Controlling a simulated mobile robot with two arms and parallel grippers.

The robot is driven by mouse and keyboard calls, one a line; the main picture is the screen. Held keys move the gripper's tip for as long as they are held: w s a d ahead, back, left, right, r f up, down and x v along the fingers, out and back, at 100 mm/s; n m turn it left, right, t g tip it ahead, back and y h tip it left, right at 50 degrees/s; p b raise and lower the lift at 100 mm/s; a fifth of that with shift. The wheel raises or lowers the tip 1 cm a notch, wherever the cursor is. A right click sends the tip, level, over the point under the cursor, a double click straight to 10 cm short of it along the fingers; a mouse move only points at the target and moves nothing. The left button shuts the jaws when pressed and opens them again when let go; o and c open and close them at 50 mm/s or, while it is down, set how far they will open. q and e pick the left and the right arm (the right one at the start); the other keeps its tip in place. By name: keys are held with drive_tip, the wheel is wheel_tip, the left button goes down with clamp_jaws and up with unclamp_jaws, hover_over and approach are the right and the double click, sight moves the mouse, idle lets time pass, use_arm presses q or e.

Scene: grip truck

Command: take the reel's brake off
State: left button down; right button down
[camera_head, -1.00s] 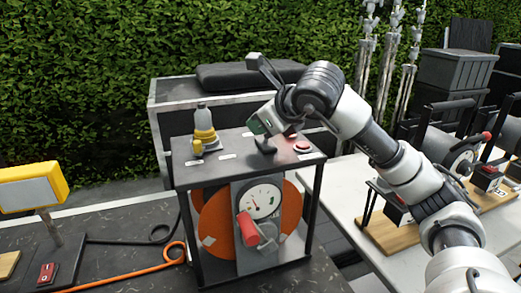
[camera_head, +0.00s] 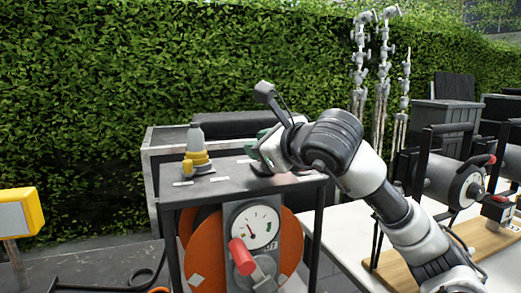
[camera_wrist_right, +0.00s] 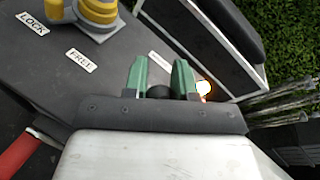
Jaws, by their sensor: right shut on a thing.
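The reel is an orange drum (camera_head: 205,250) in a black frame, with a dial (camera_head: 254,225) and a red crank handle (camera_head: 242,256) on its front. Its dark top (camera_head: 222,185) carries white labels; in the wrist view these include LOCK (camera_wrist_right: 33,23) and FREE (camera_wrist_right: 81,60). My right gripper (camera_head: 264,152) is over the right part of this top. In the wrist view its green fingers (camera_wrist_right: 160,80) are closed on a small black knob (camera_wrist_right: 159,92), mostly hidden between them. My left gripper is not in view.
A yellow and grey fitting (camera_head: 196,152) stands at the left of the reel's top. A bright light (camera_wrist_right: 204,87) glows just right of my fingers in the wrist view. A grey case (camera_head: 155,150) is behind. A table (camera_head: 345,225) with more equipment is at the right.

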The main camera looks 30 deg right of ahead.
drive_tip(key=c, duration=0.9)
unclamp_jaws()
drive_tip(key=shift+s+r, duration=0.1)
drive_tip(key=shift+s, duration=0.3)
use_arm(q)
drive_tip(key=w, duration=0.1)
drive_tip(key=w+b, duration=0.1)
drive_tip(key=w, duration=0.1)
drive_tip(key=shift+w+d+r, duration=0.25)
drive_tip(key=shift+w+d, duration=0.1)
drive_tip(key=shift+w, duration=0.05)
use_arm(e)
drive_tip(key=v, duration=1)
drive_tip(key=shift+d+r, duration=0.1)
